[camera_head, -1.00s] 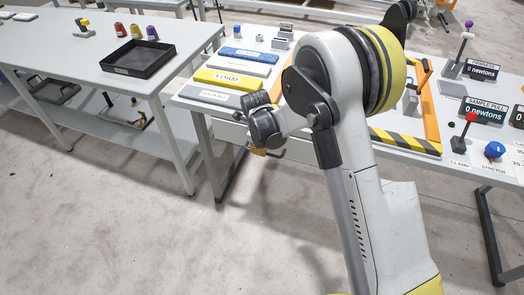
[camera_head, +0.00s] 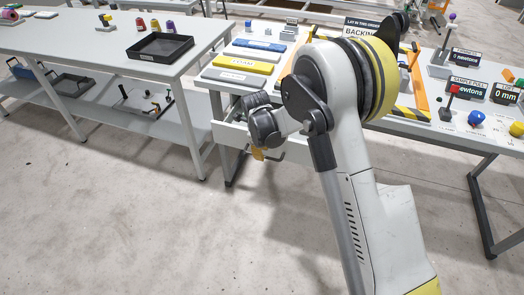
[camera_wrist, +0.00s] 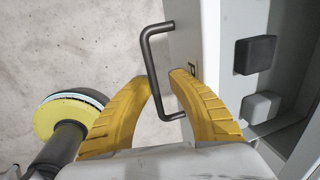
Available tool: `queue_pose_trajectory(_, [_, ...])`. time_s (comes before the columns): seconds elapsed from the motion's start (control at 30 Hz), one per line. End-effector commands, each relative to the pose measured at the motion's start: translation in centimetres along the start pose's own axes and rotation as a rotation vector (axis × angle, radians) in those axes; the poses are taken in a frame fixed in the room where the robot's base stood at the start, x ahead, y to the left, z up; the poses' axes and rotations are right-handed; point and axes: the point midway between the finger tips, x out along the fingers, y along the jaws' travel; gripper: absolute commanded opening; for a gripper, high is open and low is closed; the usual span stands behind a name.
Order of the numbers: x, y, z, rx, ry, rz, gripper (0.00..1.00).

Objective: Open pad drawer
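The pad drawer (camera_head: 235,137) stands partly pulled out below the front edge of the work table, with its pale front facing my arm. The wrist view looks down on the drawer front (camera_wrist: 197,35) and into the open drawer. Its dark bracket handle (camera_wrist: 149,60) stands out from the front. My gripper (camera_wrist: 162,80) has its yellow curved fingers drawn close together, one on each side of the handle bar. A small gap shows beside the bar. In the head view my gripper (camera_head: 268,153) is small and partly hidden by my wrist.
A dark block (camera_wrist: 254,54) and a grey block (camera_wrist: 261,107) lie inside the drawer. Foam (camera_head: 240,64) and other labelled slabs lie on the table above. A side table with a black tray (camera_head: 160,52) stands at the left. The floor in front is clear.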

Motion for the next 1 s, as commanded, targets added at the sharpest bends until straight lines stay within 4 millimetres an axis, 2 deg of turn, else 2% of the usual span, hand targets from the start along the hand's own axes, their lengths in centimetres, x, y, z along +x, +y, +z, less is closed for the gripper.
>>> queue_pose_trajectory(0.33, [0.0, -0.2, 0.0, 0.002, 0.000, -0.003, 0.32])
queue_pose_trajectory(0.47, [-0.7, -0.2, -0.1, 0.001, 0.000, -0.003, 0.32])
queue_pose_trajectory(0.57, [-2.2, -0.2, 0.0, 0.001, 0.000, -0.003, 0.32])
queue_pose_trajectory(0.8, [-7.7, -0.1, -0.1, 0.002, 0.000, -0.003, 0.32])
queue_pose_trajectory(1.0, [-11.0, -0.2, -0.1, 0.002, 0.000, -0.004, 0.32])
